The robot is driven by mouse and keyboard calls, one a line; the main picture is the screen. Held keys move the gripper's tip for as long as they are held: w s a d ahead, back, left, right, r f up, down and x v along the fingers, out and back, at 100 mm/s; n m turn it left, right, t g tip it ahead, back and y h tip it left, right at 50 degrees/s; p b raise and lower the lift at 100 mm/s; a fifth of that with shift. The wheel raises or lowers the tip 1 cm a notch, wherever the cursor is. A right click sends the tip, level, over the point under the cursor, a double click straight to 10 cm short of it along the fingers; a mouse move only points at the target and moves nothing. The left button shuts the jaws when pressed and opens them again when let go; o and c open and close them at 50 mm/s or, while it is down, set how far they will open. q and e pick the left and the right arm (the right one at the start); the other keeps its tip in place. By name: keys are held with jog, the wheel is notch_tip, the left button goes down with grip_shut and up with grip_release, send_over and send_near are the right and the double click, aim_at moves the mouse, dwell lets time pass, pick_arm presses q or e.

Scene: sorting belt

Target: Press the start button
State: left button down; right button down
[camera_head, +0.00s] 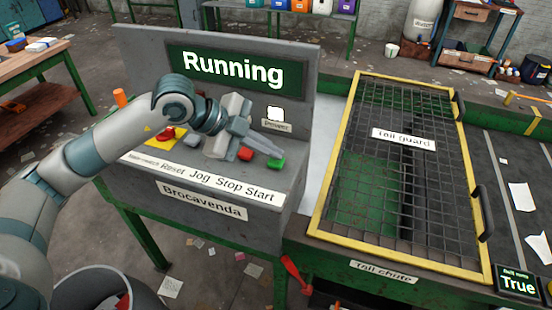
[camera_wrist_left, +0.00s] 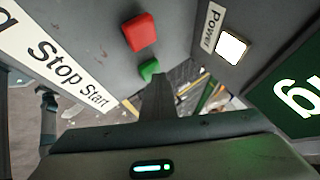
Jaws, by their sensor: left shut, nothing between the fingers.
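The green start button (camera_head: 276,163) is at the right end of the button row on the grey control panel (camera_head: 232,222). It also shows in the left wrist view (camera_wrist_left: 149,69), just beyond my fingertips. My left gripper (camera_head: 280,153) is shut and empty, its fingertips over or right at the start button; I cannot tell whether they touch it. The red stop button (camera_head: 246,153) is left of it, beside my fingers, and shows in the left wrist view (camera_wrist_left: 139,33). The panel's display (camera_head: 232,70) reads "Running". My right gripper is not in view.
A lit white power light (camera_head: 275,114) sits on the panel's upright back. A red-and-yellow button (camera_head: 166,137) is at the left. A yellow-framed mesh tail guard (camera_head: 340,165) lies right of the panel. A small sign (camera_head: 517,283) reads "True". A bin stands at the lower left.

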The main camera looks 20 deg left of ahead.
aim_at(270, 162)
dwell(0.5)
pick_arm(q)
jog(key=shift+r+p, duration=0.6)
jog(key=shift+r, duration=0.25)
notch_tip(270, 162, up, 5)
jog(key=p, duration=0.3)
dwell(1.1)
